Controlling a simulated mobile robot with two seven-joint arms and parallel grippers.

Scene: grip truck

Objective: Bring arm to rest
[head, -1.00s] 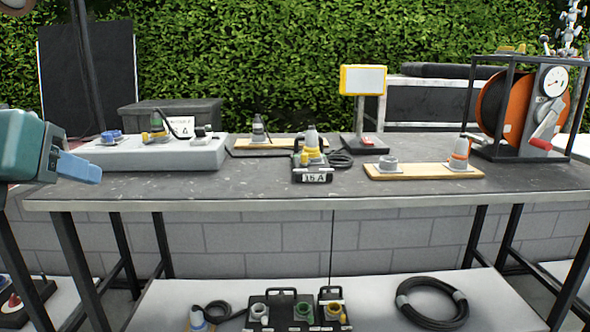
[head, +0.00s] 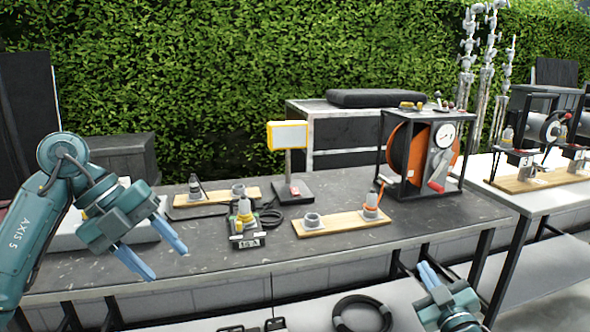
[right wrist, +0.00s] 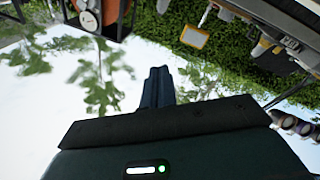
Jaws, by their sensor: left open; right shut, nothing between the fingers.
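My left gripper (head: 158,257) is at the left of the head view, over the front left of the dark table. Its two blue fingers are spread apart with nothing between them. My right gripper (head: 428,272) is at the lower right of the head view, in front of the table's front edge and pointing up in the picture. Its blue fingers are together and empty. They also show together in the right wrist view (right wrist: 158,87).
The dark table (head: 165,268) holds a 15 A connector box (head: 246,228), a wooden board with sockets (head: 340,226), a yellow-framed sign (head: 287,135) and an orange cable reel (head: 407,152). A lighter table (head: 515,205) stands at the right. A black cable coil (head: 362,314) lies below.

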